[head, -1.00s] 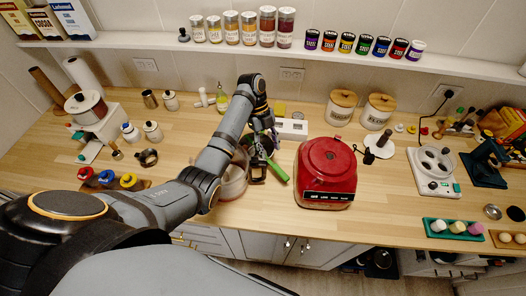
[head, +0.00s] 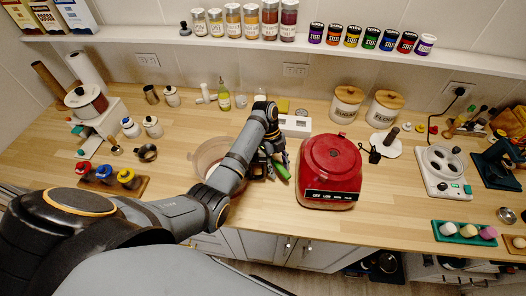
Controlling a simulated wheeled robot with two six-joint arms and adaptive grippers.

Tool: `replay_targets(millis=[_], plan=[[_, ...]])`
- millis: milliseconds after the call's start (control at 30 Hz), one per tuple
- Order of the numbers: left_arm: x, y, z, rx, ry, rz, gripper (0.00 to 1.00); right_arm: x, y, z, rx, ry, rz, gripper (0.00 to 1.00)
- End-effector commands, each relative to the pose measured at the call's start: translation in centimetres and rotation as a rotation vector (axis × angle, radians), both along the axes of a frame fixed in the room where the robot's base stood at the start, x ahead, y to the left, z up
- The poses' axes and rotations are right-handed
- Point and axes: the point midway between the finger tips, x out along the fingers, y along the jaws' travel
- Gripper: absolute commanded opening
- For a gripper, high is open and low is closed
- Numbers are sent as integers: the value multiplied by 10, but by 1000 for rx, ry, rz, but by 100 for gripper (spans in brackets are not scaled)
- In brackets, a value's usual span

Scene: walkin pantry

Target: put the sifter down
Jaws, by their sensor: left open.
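My forearm covers part of the bowl. My right gripper is not in view.
A white box (head: 295,124) stands behind the gripper. Lidded canisters (head: 347,104) stand at the back, and a white appliance (head: 441,168) is at the right. A dark cup (head: 146,152) and a board with coloured knobs (head: 128,184) are at the left. The front middle counter is clear.

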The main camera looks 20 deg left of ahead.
Motion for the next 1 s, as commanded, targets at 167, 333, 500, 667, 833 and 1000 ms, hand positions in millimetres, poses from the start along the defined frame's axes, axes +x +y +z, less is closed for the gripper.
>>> replay_targets(millis=[167, 333, 500, 667, 833, 1000], plan=[[0, 0, 0, 0, 0, 1, 36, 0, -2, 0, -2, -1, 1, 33], [0, 1, 0, 1, 0, 1, 13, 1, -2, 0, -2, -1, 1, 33], [0, 1, 0, 0, 0, 1, 0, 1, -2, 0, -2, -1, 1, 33], [0, 1, 0, 1, 0, 1, 0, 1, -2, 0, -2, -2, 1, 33], [1, 1, 1, 0, -1, 0, 0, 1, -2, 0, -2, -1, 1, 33], [1, 0, 7, 0, -1, 3, 0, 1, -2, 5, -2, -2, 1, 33]])
